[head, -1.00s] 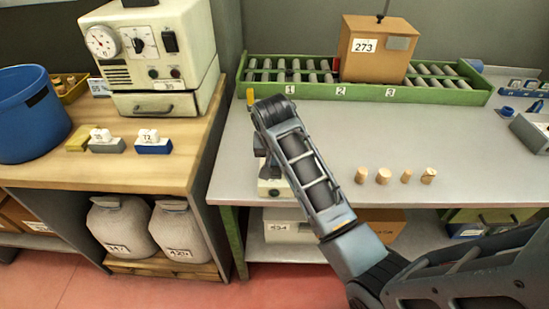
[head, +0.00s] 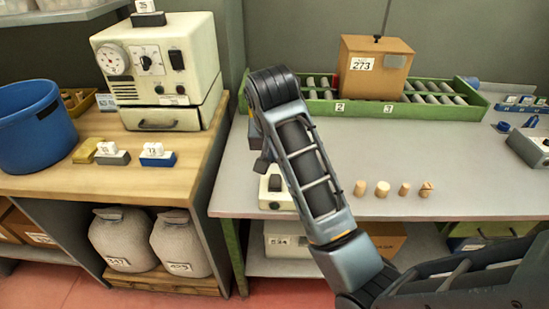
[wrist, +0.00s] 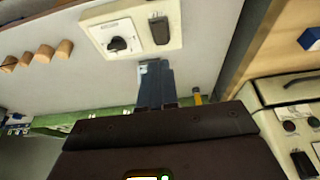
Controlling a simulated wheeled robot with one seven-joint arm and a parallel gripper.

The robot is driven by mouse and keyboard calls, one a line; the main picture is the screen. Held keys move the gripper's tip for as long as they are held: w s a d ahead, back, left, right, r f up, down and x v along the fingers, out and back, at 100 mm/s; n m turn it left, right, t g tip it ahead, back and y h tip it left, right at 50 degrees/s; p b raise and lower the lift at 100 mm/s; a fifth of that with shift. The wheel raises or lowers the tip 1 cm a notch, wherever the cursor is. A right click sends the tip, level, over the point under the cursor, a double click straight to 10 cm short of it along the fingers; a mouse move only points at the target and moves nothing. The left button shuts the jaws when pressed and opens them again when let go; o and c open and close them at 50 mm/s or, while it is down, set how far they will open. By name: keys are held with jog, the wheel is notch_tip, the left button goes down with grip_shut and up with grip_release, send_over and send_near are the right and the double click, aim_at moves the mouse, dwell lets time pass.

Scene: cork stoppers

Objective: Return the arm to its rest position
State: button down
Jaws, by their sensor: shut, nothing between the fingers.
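My gripper (wrist: 156,84) is shut and empty in the wrist view. Its fingertips appear close to a white device with a black dial (wrist: 113,28) on the grey table; I cannot tell the gap. In the head view my bent arm stands in front of the table, and the gripper is mostly hidden behind it. Several cork stoppers (head: 382,188) stand in a row on the table, right of my arm. They also show at the left of the wrist view (wrist: 44,53).
A green roller rack (head: 310,107) with a cardboard box (head: 375,68) runs along the table's back. At left a wooden bench (head: 60,185) carries a cream machine (head: 200,60), a blue bucket (head: 35,130) and small labelled blocks. The table's front right is clear.

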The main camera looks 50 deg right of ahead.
jog(key=shift+a+r, duration=0.1)
jog(key=shift+r, duration=0.05)
dwell(0.5)
jog(key=s+a+f+n+t, duration=0.6)
jog(key=s+a+f, duration=0.3)
jog(key=s+f, duration=0.35)
jog(key=s+a+r+n+t+y, duration=0.1)
jog(key=s+a+r+n+t, duration=0.1)
jog(key=s+r, duration=0.4)
jog(key=s+a+r+n+t+y, duration=0.2)
jog(key=s+a+r+t, duration=0.2)
jog(key=s, duration=1)
notch_tip(320, 180, up, 4)
jog(key=a, duration=0.2)
jog(key=shift+s+a+f, duration=0.2)
jog(key=shift+s+a, duration=0.15)
